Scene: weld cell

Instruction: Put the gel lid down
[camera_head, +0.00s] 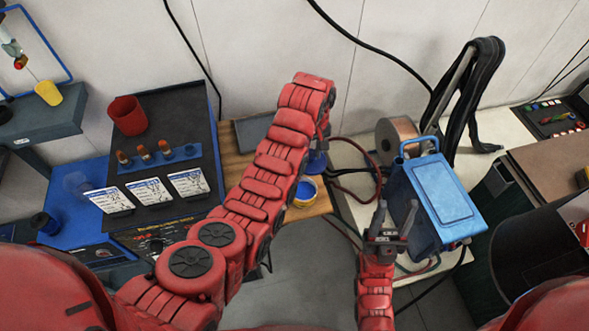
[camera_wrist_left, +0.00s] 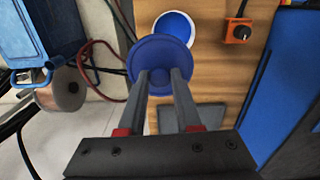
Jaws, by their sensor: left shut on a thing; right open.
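The gel lid, a round blue disc (camera_wrist_left: 160,54), is between the fingertips of my left gripper (camera_wrist_left: 160,78), which is shut on it. In the head view the lid (camera_head: 316,163) shows just right of my left arm, near the right edge of the wooden bench top. The gel tub (camera_wrist_left: 178,30), with blue gel inside a pale rim, is open beside the lid in the wrist view. In the head view the tub (camera_head: 305,190) is yellowish and partly hidden by my left arm. My right gripper (camera_head: 395,216) is open and empty in front of the blue machine.
The wooden bench top (camera_wrist_left: 228,82) has bare space around the lid. A dark flat plate (camera_wrist_left: 190,117) lies on it, and an orange knob box (camera_wrist_left: 237,31) stands near the tub. The blue machine (camera_head: 440,195), wire spool (camera_head: 397,138) and cables are to the right.

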